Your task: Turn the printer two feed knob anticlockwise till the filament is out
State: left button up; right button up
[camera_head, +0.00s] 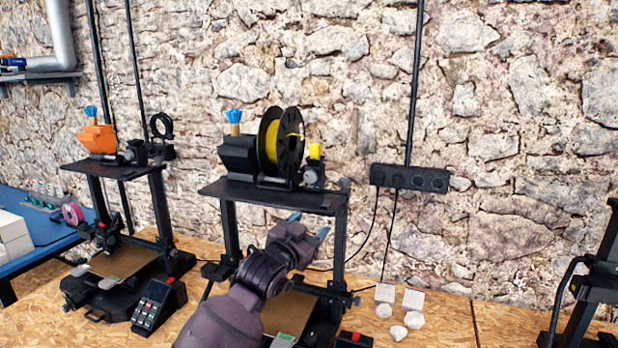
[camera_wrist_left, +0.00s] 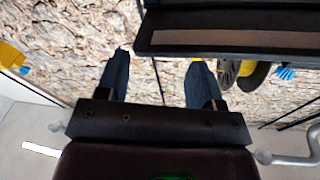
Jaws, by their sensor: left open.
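The middle printer (camera_head: 335,240) has a black top shelf (camera_head: 270,196) carrying a black spool of yellow filament (camera_head: 290,140). A small black unit with a yellow part (camera_head: 315,151) stands just right of the spool. I cannot pick out the feed knob for certain. My left gripper (camera_head: 309,226) is below the shelf, in front of the printer's frame, with blue fingertips pointing up and right. It is open and empty. In the left wrist view the fingers (camera_wrist_left: 155,78) are apart, with the shelf (camera_wrist_left: 225,32) and spool (camera_wrist_left: 240,72) beyond them. My right gripper is not in view.
Another printer (camera_head: 120,225) with an orange box (camera_head: 97,138) stands to the left, by a blue table (camera_head: 40,245). A black socket strip (camera_head: 409,178) is on the stone wall. White blocks and lumps (camera_head: 398,332) lie on the bench. A dark frame (camera_head: 595,270) stands far right.

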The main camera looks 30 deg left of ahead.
pick_arm(q)
jog(key=y, duration=0.1)
send_near(310, 177)
jog(key=d+r, duration=0.2)
jog(key=d, duration=0.1)
jog(key=shift+s+a+g, duration=0.5)
jog(key=shift+a+g, duration=0.2)
jog(key=shift+a, duration=0.45)
jog(key=shift+y, duration=0.4)
jog(key=w, duration=0.3)
jog(key=w+a+p, duration=0.1)
jog(key=w, duration=0.3)
jog(key=w+a+p, duration=0.1)
jog(key=w, duration=0.2)
jog(key=shift+w+f, duration=0.2)
jog(key=shift+f, duration=0.2)
jog(key=c, duration=0.9)
jog(key=shift+d, duration=0.1)
